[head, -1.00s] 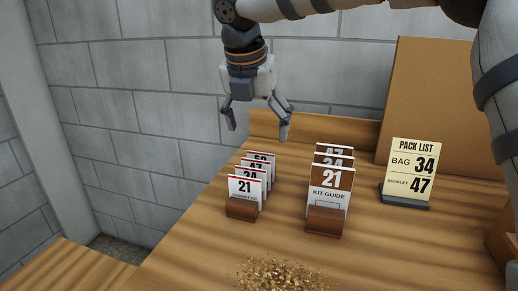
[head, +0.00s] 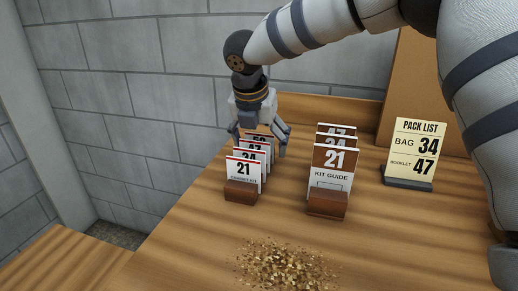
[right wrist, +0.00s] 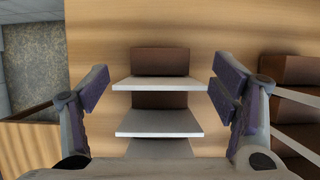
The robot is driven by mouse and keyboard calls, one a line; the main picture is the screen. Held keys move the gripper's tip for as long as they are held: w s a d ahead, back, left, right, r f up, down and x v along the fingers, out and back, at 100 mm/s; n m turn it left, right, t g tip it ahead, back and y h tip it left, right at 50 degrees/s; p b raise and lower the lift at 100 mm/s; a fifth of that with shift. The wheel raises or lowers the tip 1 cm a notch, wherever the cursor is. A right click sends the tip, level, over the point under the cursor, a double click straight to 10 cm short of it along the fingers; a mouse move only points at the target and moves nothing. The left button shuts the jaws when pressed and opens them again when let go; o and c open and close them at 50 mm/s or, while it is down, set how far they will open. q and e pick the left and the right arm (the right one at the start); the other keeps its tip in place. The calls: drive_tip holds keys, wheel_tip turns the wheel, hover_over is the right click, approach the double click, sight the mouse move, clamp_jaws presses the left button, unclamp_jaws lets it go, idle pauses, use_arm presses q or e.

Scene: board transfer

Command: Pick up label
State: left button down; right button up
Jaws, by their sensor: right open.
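A left row of several white labels with red top edges stands in brown holders on the table. The front label reads 21 (head: 243,172); behind it show label 34 (head: 251,156), label 47 (head: 256,147) and a partly hidden rear label. My right gripper (head: 259,143) is open and pointing down over the back part of this row. In the right wrist view its fingers (right wrist: 163,88) stand apart on either side of white label edges (right wrist: 158,83), touching none that I can see. The pack list (head: 415,150) reads BAG 34 and BOOKLET 47. My left gripper is not in view.
A second row of KIT GUIDE cards, front one 21 (head: 332,170), stands to the right in brown holders (head: 327,204). A pile of golden bits (head: 285,266) lies in front. A brown panel (head: 406,85) stands behind the pack list. Bare table (head: 200,235) lies front left.

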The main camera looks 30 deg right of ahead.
drive_tip(key=c, duration=0.8)
drive_tip(key=shift+c, duration=0.2)
